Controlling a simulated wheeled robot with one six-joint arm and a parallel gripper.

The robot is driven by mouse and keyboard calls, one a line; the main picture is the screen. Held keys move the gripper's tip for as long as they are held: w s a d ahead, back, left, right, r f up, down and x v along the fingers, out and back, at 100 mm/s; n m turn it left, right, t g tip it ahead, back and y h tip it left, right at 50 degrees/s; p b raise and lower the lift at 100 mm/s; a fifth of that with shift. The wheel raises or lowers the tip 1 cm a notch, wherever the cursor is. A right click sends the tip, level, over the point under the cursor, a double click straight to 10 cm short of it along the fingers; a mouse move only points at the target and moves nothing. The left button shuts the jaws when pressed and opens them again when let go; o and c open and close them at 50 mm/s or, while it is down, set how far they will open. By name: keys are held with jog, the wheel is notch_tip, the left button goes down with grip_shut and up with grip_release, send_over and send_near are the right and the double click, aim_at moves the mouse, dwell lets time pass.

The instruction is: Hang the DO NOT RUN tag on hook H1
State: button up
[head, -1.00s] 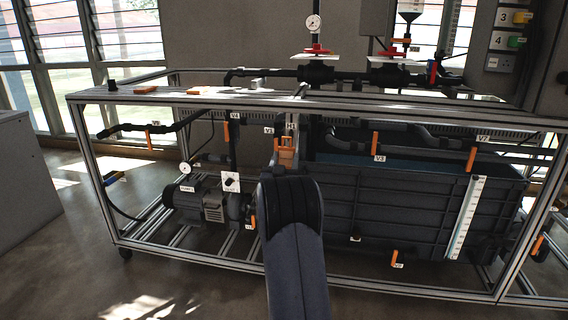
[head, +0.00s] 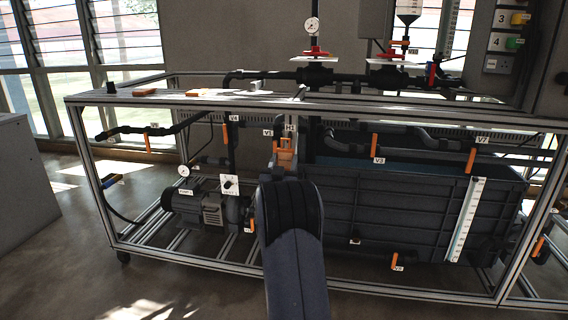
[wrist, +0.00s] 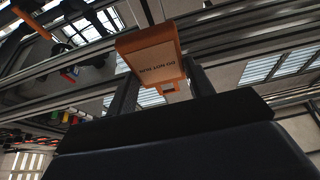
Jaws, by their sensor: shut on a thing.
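The DO NOT RUN tag (wrist: 152,62) is an orange block with a pale lettered face, held between the two dark fingers of my gripper (wrist: 163,88) in the wrist view. In the head view the orange tag (head: 287,144) shows just above the end of my arm, at the upper front rail of the rig. The H1 label (head: 290,127) sits right above it on the frame. The hook itself is too small and dark to make out, and I cannot tell whether the tag touches it. My gripper is mostly hidden behind my arm in the head view.
A metal-framed rig surrounds the spot, its top rail (head: 400,107) running above the tag. A pump (head: 205,205) stands low at left, and a dark tank (head: 400,210) at right. Pipes with orange-handled valves (head: 375,145) are close by. Open floor lies in front.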

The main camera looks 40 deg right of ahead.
aim_at(287, 159)
jog(key=shift+w+d, duration=0.9)
jog(key=shift+d, duration=0.2)
jog(key=shift+w+d, duration=0.9)
jog(key=shift+d, duration=0.15)
jog(key=shift+f, duration=0.15)
jog(key=shift+f+b, duration=0.6)
jog(key=shift+b, duration=0.25)
jog(key=o, duration=1)
